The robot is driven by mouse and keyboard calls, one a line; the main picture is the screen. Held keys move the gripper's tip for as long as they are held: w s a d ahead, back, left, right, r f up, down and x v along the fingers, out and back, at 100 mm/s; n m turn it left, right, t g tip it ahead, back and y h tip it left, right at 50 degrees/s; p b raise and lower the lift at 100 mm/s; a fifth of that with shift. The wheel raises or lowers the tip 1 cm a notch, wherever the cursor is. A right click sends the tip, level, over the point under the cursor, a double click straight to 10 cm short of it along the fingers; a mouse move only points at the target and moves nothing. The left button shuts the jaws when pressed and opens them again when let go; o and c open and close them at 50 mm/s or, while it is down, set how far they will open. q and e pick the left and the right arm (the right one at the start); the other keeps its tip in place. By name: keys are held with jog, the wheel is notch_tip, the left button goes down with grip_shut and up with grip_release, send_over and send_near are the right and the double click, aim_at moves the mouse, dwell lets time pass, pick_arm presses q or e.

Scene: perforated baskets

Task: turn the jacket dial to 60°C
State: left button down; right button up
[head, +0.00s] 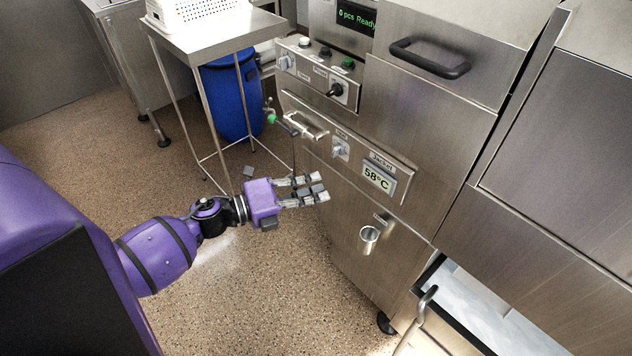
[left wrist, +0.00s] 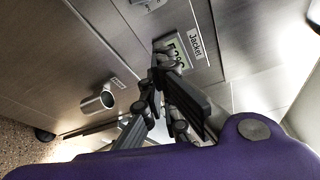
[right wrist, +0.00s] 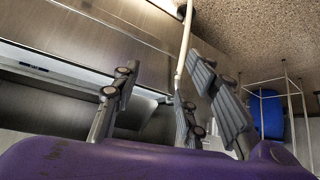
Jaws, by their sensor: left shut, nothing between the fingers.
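The jacket dial (head: 340,150) is a small grey knob on the steel machine's front panel. Right of it, the jacket display (head: 377,178) reads 58°C. My left gripper (head: 314,187) is shut and empty, in front of the panel, below and left of the dial and apart from it in the picture. In the left wrist view the display (left wrist: 172,48) is partly hidden behind my fingers (left wrist: 168,88). My right gripper (right wrist: 165,85) shows only in its own wrist view; its fingers are spread, with nothing seen held between them.
A metal cup-like spout (head: 369,237) juts out below the display. An upper panel (head: 317,77) carries another knob and buttons. A bar handle (head: 306,124) sits above the dial. A steel table (head: 213,38) with a white basket and a blue barrel (head: 232,95) stand behind left.

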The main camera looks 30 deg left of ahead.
aim_at(336, 151)
pick_arm(q)
jog(key=x, duration=0.3)
jog(key=p+x, duration=0.1)
jog(key=x, duration=0.5)
jog(key=shift+r, duration=0.25)
jog(key=a, duration=0.2)
jog(key=w+a, duration=0.1)
jog(key=shift+a+r+p, duration=0.35)
jog(key=shift+a, duration=0.05)
